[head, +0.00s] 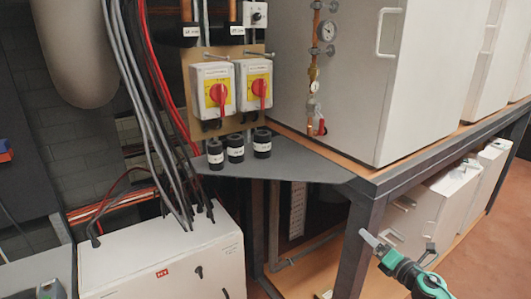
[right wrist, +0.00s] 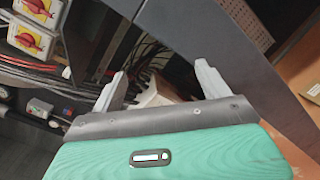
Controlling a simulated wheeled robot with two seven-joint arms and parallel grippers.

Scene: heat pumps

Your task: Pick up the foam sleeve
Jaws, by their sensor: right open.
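Three short black sleeves with white labels stand upright in a row on a grey corner shelf (head: 300,172) in the head view: the left one (head: 215,155), the middle one (head: 235,149) and the right one (head: 262,144). They look like the foam sleeves; I cannot tell which one is meant. My right gripper (head: 400,244) is open and empty, low and to the right of the shelf, in front of the bench leg. In the right wrist view its two fingers stand apart (right wrist: 160,70) with no sleeve between them. My left gripper is not in view.
Two red rotary switches (head: 218,93) are mounted behind the sleeves. A large white cabinet (head: 370,75) stands on the bench to the right. A white box (head: 165,260) with cables stands below left. The bench leg (head: 358,235) lies between my right gripper and the shelf underside.

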